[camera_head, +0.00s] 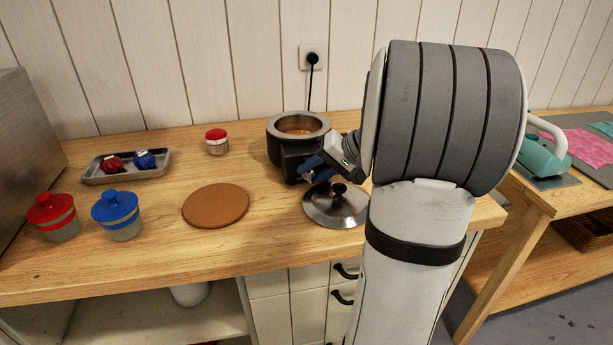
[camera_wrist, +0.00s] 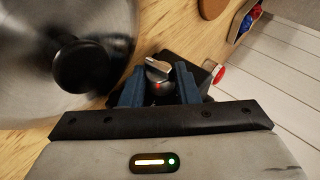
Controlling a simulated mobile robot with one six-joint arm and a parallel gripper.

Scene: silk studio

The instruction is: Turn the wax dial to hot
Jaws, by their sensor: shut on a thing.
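The wax pot (camera_head: 285,152) is a dark round warmer with a grey rim and amber wax inside, at the back of the wooden bench. My gripper (camera_head: 309,172) is at its lower front. In the wrist view my gripper's two blue fingers (camera_wrist: 158,88) are shut on the wax dial (camera_wrist: 158,68), a small silver knob with a raised grip bar and a red mark. The bar is tilted in that picture. Scale marks around the dial cannot be made out. In the head view the dial is hidden or too small to tell.
A metal lid (camera_head: 335,207) with a black knob lies just in front of the pot. A cork mat (camera_head: 216,205), a red-lidded jar (camera_head: 217,142), a tray (camera_head: 127,177) with red and blue bundles, and red (camera_head: 54,217) and blue (camera_head: 118,215) lidded pots stand to the left.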

